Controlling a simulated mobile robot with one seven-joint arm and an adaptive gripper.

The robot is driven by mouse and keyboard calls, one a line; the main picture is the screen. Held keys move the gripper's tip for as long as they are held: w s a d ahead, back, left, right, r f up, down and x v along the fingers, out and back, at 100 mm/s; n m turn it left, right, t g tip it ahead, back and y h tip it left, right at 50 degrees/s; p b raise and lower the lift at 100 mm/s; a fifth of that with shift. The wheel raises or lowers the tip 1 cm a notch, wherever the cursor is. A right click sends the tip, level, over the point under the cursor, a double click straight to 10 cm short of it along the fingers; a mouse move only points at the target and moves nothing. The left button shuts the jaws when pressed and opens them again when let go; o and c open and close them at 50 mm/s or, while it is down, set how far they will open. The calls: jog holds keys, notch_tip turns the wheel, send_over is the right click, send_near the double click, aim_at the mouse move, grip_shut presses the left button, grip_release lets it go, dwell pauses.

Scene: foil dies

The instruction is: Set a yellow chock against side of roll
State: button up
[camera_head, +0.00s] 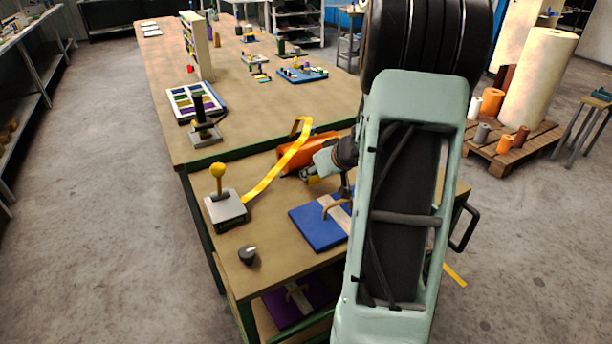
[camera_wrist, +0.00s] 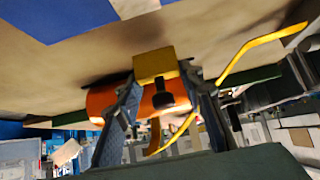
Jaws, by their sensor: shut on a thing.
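The orange roll (camera_head: 318,143) lies on the near bench top, partly hidden by my arm and gripper, with a yellow foil strip (camera_head: 268,180) running from it. My gripper (camera_head: 308,175) is low beside its near side. In the wrist view, my gripper (camera_wrist: 158,82) is shut on a yellow chock (camera_wrist: 154,63), a block with a dark knob. The orange roll (camera_wrist: 102,103) shows just behind the chock and fingers. I cannot tell whether the chock touches the roll or the bench.
A blue plate (camera_head: 312,230) with a pale strip lies in front of the gripper. A grey block with a yellow-balled lever (camera_head: 226,207) stands at left, and a dark knob (camera_head: 248,255) near the front edge. Bare bench top lies between them.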

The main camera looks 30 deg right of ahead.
jog(key=shift+w+r+b+x, duration=0.15)
jog(key=shift+b+x, duration=0.1)
jog(key=shift+x, duration=0.75)
jog(key=shift+w+r+b+x, duration=0.15)
jog(key=shift+b+x, duration=0.05)
jog(key=shift+x, duration=0.8)
jog(key=shift+w+r+b+x, duration=0.15)
jog(key=shift+b+x, duration=0.1)
jog(key=shift+x, duration=0.7)
jog(key=shift+f, duration=0.2)
jog(key=o, duration=1.3)
jog(key=shift+r, duration=0.1)
